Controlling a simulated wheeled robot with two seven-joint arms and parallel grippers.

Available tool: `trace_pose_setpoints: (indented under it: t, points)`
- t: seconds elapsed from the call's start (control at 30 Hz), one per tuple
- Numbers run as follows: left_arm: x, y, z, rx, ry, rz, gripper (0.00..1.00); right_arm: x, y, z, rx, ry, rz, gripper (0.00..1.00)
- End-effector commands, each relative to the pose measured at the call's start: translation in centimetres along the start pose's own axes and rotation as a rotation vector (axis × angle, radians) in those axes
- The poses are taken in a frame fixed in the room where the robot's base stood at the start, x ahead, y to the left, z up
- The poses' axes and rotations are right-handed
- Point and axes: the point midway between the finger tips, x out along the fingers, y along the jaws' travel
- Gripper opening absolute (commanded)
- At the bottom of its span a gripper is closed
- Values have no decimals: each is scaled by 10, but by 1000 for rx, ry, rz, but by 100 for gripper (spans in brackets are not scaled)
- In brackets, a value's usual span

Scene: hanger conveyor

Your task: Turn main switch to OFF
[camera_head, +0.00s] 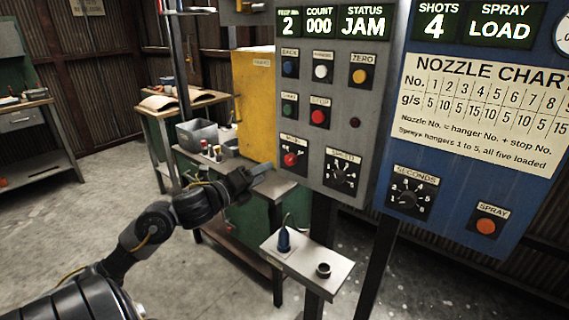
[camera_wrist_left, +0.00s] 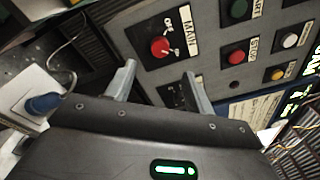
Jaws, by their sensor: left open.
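The main switch is a red knob (camera_head: 290,159) on a black plate at the lower left of the grey control panel (camera_head: 335,104). In the left wrist view the red knob (camera_wrist_left: 160,47) sits beside a MAIN label, with small OFF and ON marks. Which mark it points to is too small to tell. My left gripper (camera_head: 262,171) is just left of and slightly below the switch in the head view. It is open and empty, its two fingers (camera_wrist_left: 160,78) apart and pointing toward the panel near the knob, which looks untouched. My right gripper is not in view.
The grey panel also carries several push buttons, a black dial (camera_head: 341,176) and a display reading JAM. A blue panel (camera_head: 470,140) stands to the right.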

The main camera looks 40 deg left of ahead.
Motion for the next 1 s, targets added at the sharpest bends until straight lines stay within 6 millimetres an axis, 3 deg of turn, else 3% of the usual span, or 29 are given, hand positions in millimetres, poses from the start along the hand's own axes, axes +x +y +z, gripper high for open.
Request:
trace_pose_setpoints:
  t: [0.3,0.5,0.93,1.0]
  points:
    - [55,-2,2,-5,-3,-1,53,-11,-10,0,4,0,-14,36]
    - [82,-1,2,-4,-2,0,53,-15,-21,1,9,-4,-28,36]
    - [94,0,0,-1,0,1,53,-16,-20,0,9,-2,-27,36]
    - [93,0,0,-2,0,1,47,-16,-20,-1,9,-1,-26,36]
